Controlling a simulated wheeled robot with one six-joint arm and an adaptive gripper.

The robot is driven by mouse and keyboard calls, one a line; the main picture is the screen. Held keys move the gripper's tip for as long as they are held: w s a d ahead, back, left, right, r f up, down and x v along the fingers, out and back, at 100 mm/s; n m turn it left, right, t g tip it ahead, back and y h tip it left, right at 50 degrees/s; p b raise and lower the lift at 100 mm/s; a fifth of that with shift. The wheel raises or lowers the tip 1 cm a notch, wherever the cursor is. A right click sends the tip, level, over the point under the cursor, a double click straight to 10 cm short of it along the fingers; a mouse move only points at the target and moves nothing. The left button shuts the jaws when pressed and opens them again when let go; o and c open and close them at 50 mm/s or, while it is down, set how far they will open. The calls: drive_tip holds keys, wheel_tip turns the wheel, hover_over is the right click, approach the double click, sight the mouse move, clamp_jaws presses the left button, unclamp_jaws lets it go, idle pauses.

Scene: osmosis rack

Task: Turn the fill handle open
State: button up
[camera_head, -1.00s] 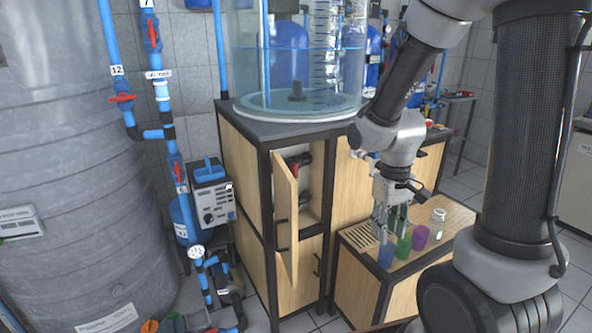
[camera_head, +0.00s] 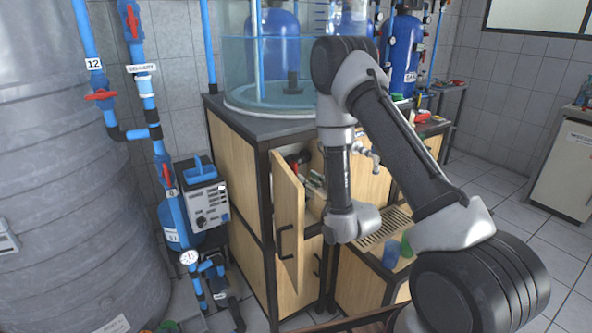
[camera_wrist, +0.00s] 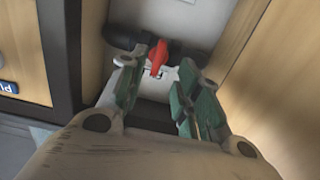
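The red handle (camera_wrist: 158,57), which I take to be the fill handle, sits on a dark horizontal pipe (camera_wrist: 186,48) inside the open cabinet. It points down toward the camera in the wrist view, in front of a pale block. In the head view my gripper (camera_head: 315,184) is at the cabinet opening.
The cabinet door (camera_head: 287,223) stands ajar, left of my gripper. A wooden panel (camera_wrist: 285,85) borders the opening on the right in the wrist view. A blue cup (camera_head: 391,254) and a green cup (camera_head: 406,243) stand on the low cabinet.

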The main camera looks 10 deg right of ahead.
sight(297, 170)
drive_tip(key=x, duration=0.5)
drive_tip(key=r+x, duration=0.1)
drive_tip(key=x, duration=0.2)
clamp_jaws()
